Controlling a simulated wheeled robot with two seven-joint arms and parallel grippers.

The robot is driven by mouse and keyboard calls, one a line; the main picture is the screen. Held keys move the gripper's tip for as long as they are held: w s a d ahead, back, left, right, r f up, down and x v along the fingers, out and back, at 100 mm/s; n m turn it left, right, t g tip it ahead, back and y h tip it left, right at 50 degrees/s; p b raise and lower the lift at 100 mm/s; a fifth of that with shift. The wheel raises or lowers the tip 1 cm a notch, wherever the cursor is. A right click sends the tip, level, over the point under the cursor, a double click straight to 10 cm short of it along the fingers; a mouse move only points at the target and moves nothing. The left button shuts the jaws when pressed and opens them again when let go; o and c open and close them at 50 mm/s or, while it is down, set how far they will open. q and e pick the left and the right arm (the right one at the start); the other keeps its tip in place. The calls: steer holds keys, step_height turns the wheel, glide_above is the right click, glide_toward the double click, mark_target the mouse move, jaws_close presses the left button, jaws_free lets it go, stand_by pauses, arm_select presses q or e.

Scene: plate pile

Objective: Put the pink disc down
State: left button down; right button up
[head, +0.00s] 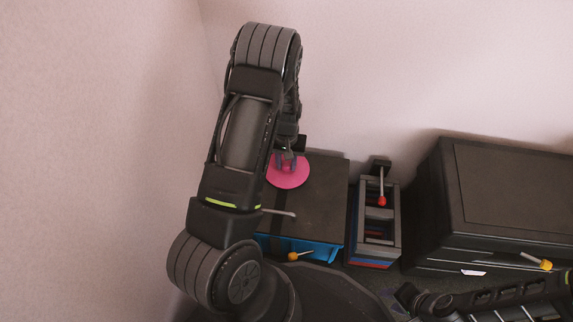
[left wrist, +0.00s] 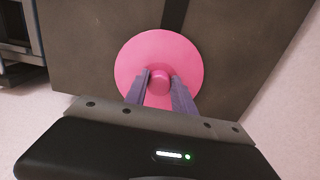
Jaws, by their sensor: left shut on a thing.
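The pink disc (head: 288,175) is round and flat, at or just above the top of a dark box (head: 325,200) in the head view. In the left wrist view the pink disc (left wrist: 190,60) has a small round knob at its middle. My left gripper (head: 287,155) is above the disc, its two fingers (left wrist: 159,85) shut on the knob. I cannot tell whether the disc touches the box top. Part of the disc is hidden by my gripper in the head view. My right gripper is not in view; part of my right arm shows at the lower right.
The dark box has a blue drawer (head: 318,250) at its front with an orange-knobbed handle (head: 293,257). To its right stands a narrow rack (head: 378,230) with a red-tipped lever (head: 382,200). A large black cabinet (head: 510,190) stands further right. Walls close in behind and at the left.

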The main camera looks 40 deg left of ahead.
mark_target(286, 165)
arm_select(q)
steer(key=shift+f, duration=0.2)
steer(key=shift+f, duration=0.15)
steer(key=c, duration=1.1)
jaws_free()
steer(key=shift+o, duration=0.2)
step_height(286, 165, up, 12)
steer(key=p, duration=0.4)
steer(key=shift+r, duration=0.2)
